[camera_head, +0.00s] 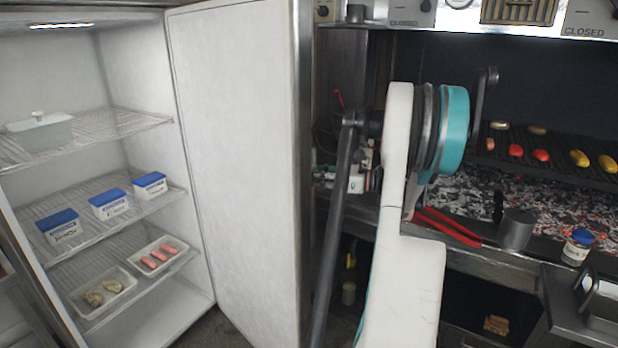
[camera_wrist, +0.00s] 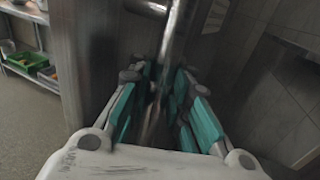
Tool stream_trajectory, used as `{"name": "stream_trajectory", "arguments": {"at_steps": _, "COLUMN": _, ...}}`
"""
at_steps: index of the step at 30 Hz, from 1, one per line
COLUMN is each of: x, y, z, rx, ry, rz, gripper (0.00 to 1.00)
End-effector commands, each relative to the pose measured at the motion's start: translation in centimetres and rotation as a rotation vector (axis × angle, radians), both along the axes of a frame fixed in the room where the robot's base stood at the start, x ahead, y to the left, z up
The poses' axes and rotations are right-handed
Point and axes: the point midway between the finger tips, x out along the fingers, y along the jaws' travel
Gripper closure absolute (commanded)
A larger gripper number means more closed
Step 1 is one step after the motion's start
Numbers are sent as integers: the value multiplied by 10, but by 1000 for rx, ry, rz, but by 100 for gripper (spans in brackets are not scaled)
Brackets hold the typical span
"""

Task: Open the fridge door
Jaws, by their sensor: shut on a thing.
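The fridge (camera_head: 140,95) stands at the left of the head view, and its white door (camera_head: 235,170) is swung wide open, inner face showing. In the wrist view, my gripper (camera_wrist: 160,85) has its teal fingers closed around a metal bar (camera_wrist: 175,30), which looks like the door handle. The exact contact is dark and blurred. My gripper is not visible in the head view, where my arm stands to the right of the door's edge.
Fridge shelves hold a lidded container (camera_head: 40,132), blue-lidded tubs (camera_head: 108,204) and food trays (camera_head: 103,292). The wrist view shows a shelf with a green bin (camera_wrist: 27,60) and open floor.

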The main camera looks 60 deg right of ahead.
Motion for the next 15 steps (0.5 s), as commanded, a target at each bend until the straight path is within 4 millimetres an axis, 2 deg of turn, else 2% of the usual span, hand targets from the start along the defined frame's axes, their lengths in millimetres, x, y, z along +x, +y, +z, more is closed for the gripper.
{"name": "stream_trajectory", "arguments": {"at_steps": 8, "x": -2, "y": 0, "z": -1, "rx": 0, "ry": 2, "rz": -1, "gripper": 100}}
{"name": "stream_trajectory", "arguments": {"at_steps": 9, "x": -2, "y": 0, "z": -1, "rx": 0, "ry": 2, "rz": -1, "gripper": 77}}
{"name": "stream_trajectory", "arguments": {"at_steps": 11, "x": -2, "y": 0, "z": -1, "rx": 1, "ry": 1, "rz": -1, "gripper": 64}}
{"name": "stream_trajectory", "arguments": {"at_steps": 15, "x": -1, "y": 0, "z": 0, "rx": 0, "ry": 1, "rz": -1, "gripper": 62}}
